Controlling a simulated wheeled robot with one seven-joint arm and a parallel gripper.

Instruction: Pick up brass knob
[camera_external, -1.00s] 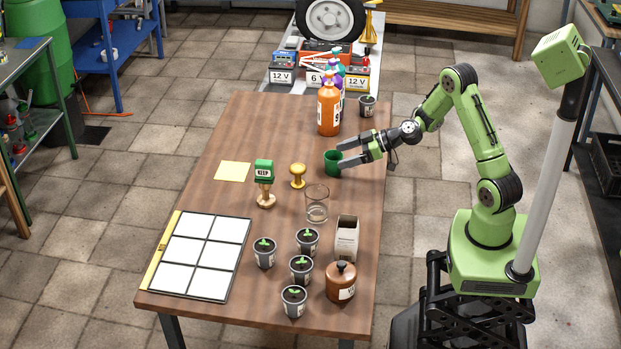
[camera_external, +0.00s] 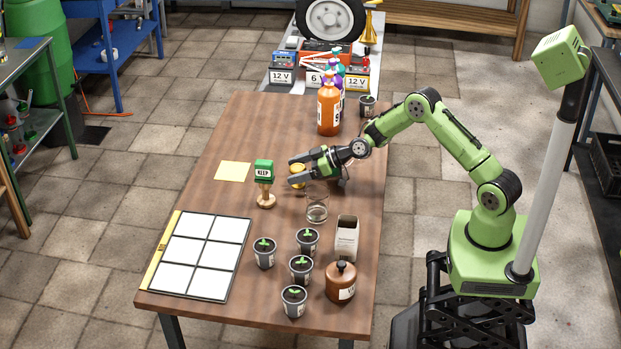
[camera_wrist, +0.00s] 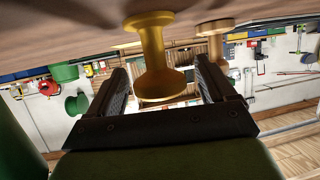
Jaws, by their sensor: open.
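The brass knob (camera_external: 298,168) stands on the wooden table, partly hidden behind my gripper (camera_external: 293,171) in the external view. In the wrist view the brass knob (camera_wrist: 154,55) appears upside down, a gold stem with a wide round end, between the two dark fingers of my gripper (camera_wrist: 162,82). The fingers are open on either side of it, with a visible gap to each.
A stamp with a green KEEP head (camera_external: 264,170) stands just left of the knob. A clear glass (camera_external: 317,206) stands close in front of my gripper. A yellow sheet (camera_external: 233,171) lies further left. Potted seedlings (camera_external: 301,268), a white box (camera_external: 347,238) and a brown jar (camera_external: 341,282) crowd the front.

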